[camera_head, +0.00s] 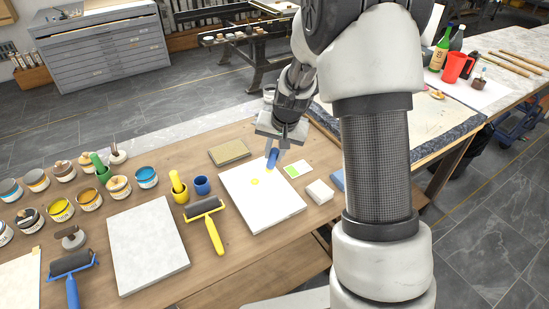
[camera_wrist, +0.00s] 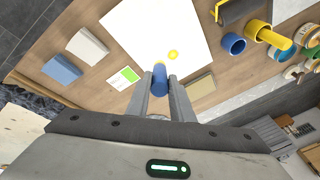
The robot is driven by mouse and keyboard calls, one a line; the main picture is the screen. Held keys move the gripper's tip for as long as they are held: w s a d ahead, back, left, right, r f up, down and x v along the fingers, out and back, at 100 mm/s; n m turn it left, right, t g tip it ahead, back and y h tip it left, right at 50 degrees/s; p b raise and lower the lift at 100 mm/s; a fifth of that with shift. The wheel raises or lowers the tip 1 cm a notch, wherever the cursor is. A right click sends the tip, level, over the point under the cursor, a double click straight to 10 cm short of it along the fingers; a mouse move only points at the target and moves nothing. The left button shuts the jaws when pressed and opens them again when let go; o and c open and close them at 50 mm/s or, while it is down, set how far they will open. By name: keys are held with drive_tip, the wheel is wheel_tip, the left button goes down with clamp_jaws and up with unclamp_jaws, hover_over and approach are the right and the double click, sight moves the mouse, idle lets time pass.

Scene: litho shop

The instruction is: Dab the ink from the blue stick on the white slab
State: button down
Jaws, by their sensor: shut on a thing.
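My gripper (camera_head: 276,146) is shut on the blue stick (camera_head: 272,158), which points down over the far edge of the white slab (camera_head: 272,207). In the wrist view, the stick (camera_wrist: 159,82) sits between the two fingers, with yellow at its tip. I cannot tell whether the tip touches the slab. An empty blue cup (camera_head: 202,185) stands left of the slab.
A yellow cup (camera_head: 180,192) holds a yellow stick. A yellow-handled roller (camera_head: 214,232) lies left of the slab, and a second pale slab (camera_head: 149,246) lies farther left. A tan block (camera_head: 229,152), a green-white card (camera_head: 297,169) and a pale block (camera_head: 320,191) lie close by.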

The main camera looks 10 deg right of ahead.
drive_tip(key=shift+w+d+f, duration=0.3)
drive_tip(key=shift+w, duration=0.1)
drive_tip(key=shift+f+b, duration=2.05)
drive_tip(key=shift+f, duration=0.8)
drive_tip(key=shift+s+f+b, duration=0.1)
drive_tip(key=shift+f+b, duration=0.6)
